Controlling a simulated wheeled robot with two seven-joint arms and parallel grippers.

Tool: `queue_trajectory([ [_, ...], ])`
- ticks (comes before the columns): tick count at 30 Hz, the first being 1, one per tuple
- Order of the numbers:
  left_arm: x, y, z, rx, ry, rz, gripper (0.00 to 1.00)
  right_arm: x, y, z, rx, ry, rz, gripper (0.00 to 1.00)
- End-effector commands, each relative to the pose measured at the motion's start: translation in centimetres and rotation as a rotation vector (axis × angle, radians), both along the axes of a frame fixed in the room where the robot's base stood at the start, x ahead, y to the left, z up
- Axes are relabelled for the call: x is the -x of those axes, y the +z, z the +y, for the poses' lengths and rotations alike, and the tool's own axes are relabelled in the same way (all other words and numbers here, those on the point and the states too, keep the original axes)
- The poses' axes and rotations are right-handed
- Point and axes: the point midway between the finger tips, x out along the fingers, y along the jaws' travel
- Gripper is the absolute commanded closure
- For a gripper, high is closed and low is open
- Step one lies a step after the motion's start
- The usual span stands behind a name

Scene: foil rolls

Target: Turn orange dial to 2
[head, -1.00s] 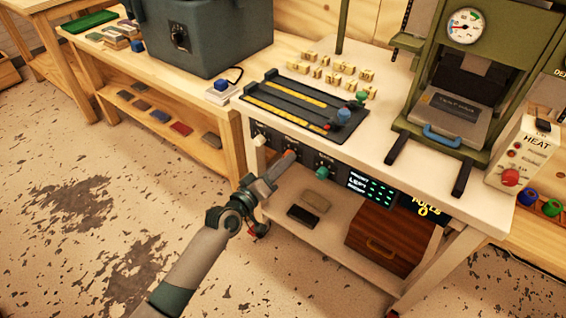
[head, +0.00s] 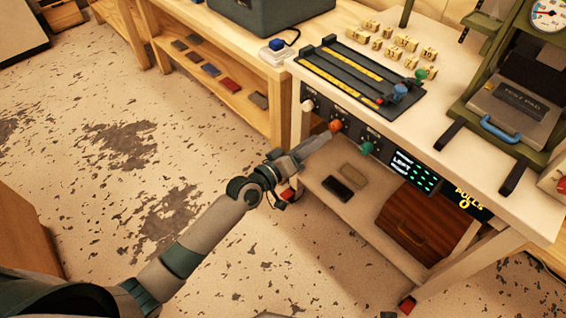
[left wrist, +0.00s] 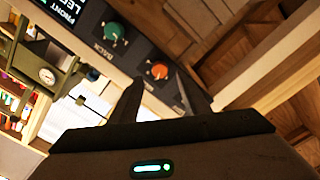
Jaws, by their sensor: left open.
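The orange dial (head: 336,126) is on the dark control panel (head: 322,111) along the table's front edge, between a white dial (head: 308,105) and a green dial (head: 366,148). My left gripper (head: 322,143) is open, just below and in front of the orange dial in the head view; I cannot tell whether it touches it. In the left wrist view the orange dial (left wrist: 158,71) shows beyond the two fingers (left wrist: 165,97), nearer the right finger, with nothing between them. The dial's number markings are too small to read. My right gripper is not in view.
A lit display (head: 413,171) is right of the dials. A lower shelf (head: 345,205) carries dark and tan blocks and a brown box (head: 428,222). Open floor lies left.

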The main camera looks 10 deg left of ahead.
Motion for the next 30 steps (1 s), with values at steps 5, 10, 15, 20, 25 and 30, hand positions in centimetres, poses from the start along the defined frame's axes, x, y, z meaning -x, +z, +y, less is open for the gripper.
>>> queue_trajectory([
  [5, 3.2, -0.1, 2.3, -0.002, 0.0, 0.002, 0.58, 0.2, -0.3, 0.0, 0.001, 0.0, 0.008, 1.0],
  [10, 5.9, -0.2, 4.3, -0.002, 0.0, 0.002, 0.58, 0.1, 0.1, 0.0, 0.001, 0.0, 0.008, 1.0],
  [15, 8.1, -0.1, 5.9, -0.002, 0.0, 0.001, 0.58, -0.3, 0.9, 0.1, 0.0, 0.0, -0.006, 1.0],
  [20, 9.3, -0.1, 6.8, -0.001, 0.001, 0.0, 0.58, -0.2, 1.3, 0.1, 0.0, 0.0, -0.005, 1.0],
  [25, 9.7, 0.0, 7.0, 0.0, 0.001, -0.001, 0.58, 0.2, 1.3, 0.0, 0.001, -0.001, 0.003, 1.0],
  [30, 9.7, 0.0, 7.1, 0.0, 0.001, -0.001, 0.58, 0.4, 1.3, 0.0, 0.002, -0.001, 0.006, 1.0],
])
